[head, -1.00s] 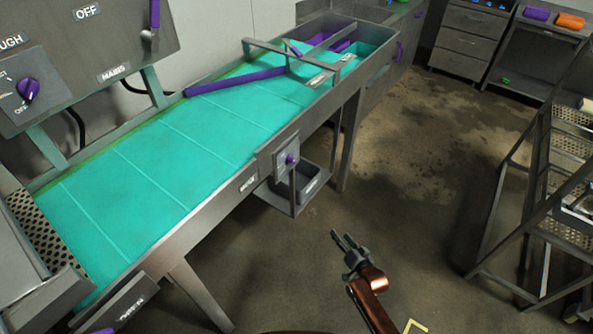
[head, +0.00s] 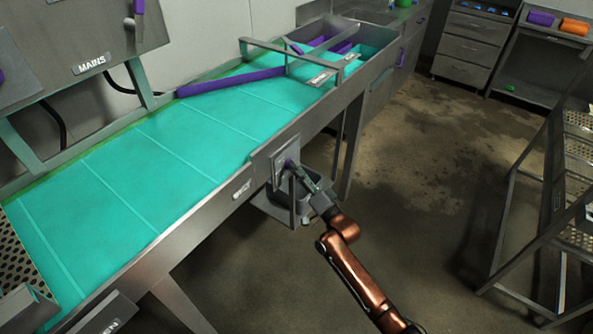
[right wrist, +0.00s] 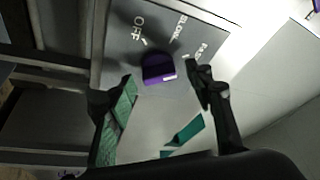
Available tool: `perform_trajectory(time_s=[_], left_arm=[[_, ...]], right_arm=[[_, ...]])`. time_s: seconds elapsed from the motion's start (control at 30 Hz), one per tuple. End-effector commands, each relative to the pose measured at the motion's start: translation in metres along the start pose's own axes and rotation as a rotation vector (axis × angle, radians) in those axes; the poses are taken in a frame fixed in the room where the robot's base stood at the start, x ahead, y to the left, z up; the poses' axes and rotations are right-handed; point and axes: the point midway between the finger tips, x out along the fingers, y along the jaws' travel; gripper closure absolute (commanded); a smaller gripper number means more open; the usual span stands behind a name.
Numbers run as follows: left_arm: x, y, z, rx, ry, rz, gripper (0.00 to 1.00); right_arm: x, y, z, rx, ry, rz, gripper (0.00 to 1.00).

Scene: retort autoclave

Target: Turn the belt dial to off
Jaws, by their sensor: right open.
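The belt dial is a small purple knob (right wrist: 158,69) on a grey panel (right wrist: 118,60) marked OFF, SLOW and FAST in the right wrist view. A pale mark shows on the knob's lower right edge; which setting it points to I cannot tell. In the head view the dial panel (head: 278,167) is on the belt's front rail. My right gripper (head: 297,172) is right in front of the knob. In the right wrist view its open fingers (right wrist: 158,80) are on either side of the knob; I cannot tell whether they touch it. My left gripper is out of view.
The green conveyor belt (head: 150,165) runs behind the panel, with a purple bar (head: 232,82) lying across it. A metal rack (head: 548,215) stands at right, with open floor (head: 430,190) between.

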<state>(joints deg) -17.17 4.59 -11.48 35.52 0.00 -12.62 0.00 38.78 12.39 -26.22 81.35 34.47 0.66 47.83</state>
Motion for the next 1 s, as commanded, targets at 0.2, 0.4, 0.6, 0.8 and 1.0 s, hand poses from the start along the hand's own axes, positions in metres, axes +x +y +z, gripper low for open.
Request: perform_trajectory(time_s=[0.2,0.4,0.6,0.8,1.0], left_arm=[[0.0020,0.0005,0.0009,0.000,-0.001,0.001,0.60],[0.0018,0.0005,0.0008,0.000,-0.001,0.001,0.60],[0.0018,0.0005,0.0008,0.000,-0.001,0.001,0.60],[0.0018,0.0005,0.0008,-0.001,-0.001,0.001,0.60],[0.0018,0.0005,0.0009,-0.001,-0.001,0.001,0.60]], right_arm=[[0.0090,0.0000,0.0007,0.001,-0.001,0.001,0.52],[0.0088,0.0000,0.0005,0.000,-0.001,0.001,0.54],[0.0085,0.0002,0.0004,0.000,-0.001,0.001,0.67],[0.0083,0.0004,0.0004,0.000,0.000,0.001,0.81],[0.0083,0.0006,0.0005,0.000,-0.001,0.002,0.94]])
